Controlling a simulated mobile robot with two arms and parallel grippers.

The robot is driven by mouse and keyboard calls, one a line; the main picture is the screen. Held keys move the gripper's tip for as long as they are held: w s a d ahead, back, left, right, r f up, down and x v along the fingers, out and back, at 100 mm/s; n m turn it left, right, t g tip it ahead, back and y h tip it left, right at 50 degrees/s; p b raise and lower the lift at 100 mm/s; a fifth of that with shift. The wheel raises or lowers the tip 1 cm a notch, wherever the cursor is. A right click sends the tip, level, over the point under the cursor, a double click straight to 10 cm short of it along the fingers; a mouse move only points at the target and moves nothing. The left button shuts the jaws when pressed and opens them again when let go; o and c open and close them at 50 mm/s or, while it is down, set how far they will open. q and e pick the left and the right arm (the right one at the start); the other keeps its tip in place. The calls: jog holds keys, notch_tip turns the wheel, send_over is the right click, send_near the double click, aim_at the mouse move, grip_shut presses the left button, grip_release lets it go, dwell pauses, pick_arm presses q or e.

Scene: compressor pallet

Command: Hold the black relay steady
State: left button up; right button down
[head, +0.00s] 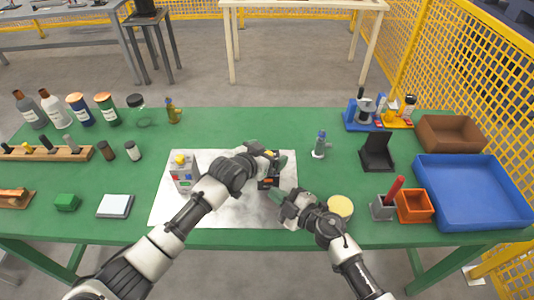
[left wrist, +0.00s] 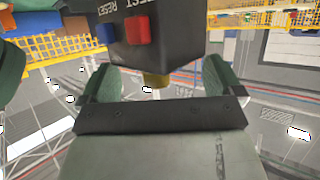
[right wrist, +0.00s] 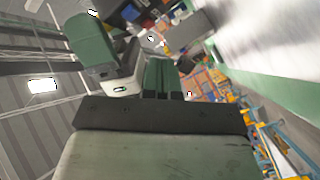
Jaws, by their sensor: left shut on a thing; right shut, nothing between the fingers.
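The black relay (head: 268,184) stands on the silver plate (head: 230,213), partly covered by my grippers in the head view. In the left wrist view the relay (left wrist: 185,45) shows a blue RESET button, a red TEST button and a yellow part below. My left gripper (head: 274,161) is shut on the relay, one finger on each side. My right gripper (head: 276,195) is shut and empty, just in front of and close to the relay. In the right wrist view its fingertips (right wrist: 163,76) are together. Whether they touch the relay is hidden.
A grey box with a yellow top button (head: 183,172) stands on the plate's left. A small grey-blue bottle (head: 320,146) stands behind right. A round tan-topped thing (head: 340,207) sits beside my right arm. Orange (head: 414,207) and blue (head: 470,190) bins are right.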

aim_at(277, 181)
jog(key=shift+w+a, duration=0.1)
jog(key=shift+w, duration=1.65)
dwell(0.7)
jog(key=shift+w, duration=0.45)
dwell(0.4)
jog(key=shift+s, duration=0.5)
jog(key=shift+s, duration=3)
